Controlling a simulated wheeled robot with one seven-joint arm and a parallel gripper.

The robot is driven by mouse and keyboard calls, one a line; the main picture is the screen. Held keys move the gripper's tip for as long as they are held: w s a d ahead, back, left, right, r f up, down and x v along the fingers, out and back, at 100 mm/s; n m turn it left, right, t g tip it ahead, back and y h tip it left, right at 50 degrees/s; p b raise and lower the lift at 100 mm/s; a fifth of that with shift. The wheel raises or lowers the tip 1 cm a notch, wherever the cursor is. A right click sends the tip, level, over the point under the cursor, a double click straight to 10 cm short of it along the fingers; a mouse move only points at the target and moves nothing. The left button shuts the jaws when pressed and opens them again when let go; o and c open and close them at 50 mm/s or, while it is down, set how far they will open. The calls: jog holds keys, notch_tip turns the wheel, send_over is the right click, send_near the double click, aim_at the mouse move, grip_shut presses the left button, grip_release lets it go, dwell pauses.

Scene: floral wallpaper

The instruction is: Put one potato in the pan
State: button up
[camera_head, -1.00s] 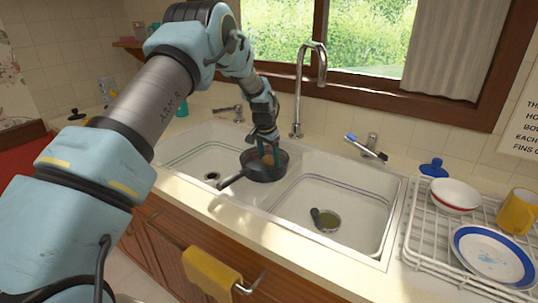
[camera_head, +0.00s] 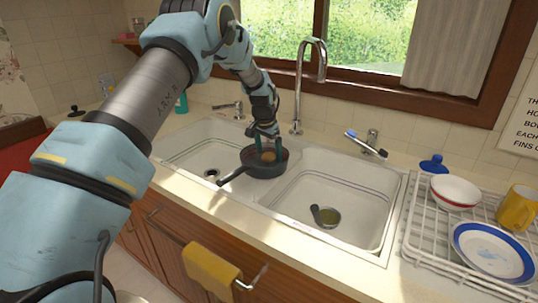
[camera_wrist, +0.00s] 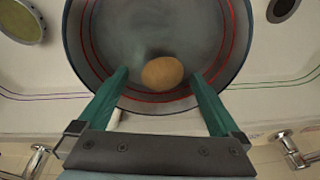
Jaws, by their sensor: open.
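The dark pan (camera_head: 262,171) rests on the divider between the two sink basins, its handle pointing toward the front left. One brown potato (camera_head: 268,157) lies inside it. In the wrist view the potato (camera_wrist: 162,73) is on the pan's floor near the wall closest to my gripper, and the pan's inner wall (camera_wrist: 240,40) has red rings. My gripper (camera_head: 265,138) is above the pan, pointing down. In the wrist view its two green fingers (camera_wrist: 161,78) are spread either side of the potato, with gaps between them and it.
The right basin (camera_head: 335,195) holds a small strainer (camera_head: 328,216). The left basin (camera_head: 200,157) looks empty. The faucet (camera_head: 299,90) stands just behind the pan. A dish rack (camera_head: 420,245) with a bowl, plate and yellow mug is at the right.

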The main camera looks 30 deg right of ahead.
jog(key=b+v, duration=0.3)
jog(key=v, duration=0.8)
jog(key=s+a+r+n+y, duration=0.1)
jog(key=s+a+n, duration=0.15)
jog(key=a, duration=1.15)
jog(key=s+a+n, duration=0.1)
jog(key=a+n, duration=0.3)
jog(key=a, duration=0.9)
jog(key=s+a+f+n, duration=0.2)
jog(key=s+a+n, duration=0.4)
jog(key=s+a, duration=0.9)
jog(key=shift+s+a+f+y, duration=0.3)
jog(key=shift+a+y, duration=0.1)
jog(key=shift+a, duration=0.85)
jog(key=shift+w, duration=0.1)
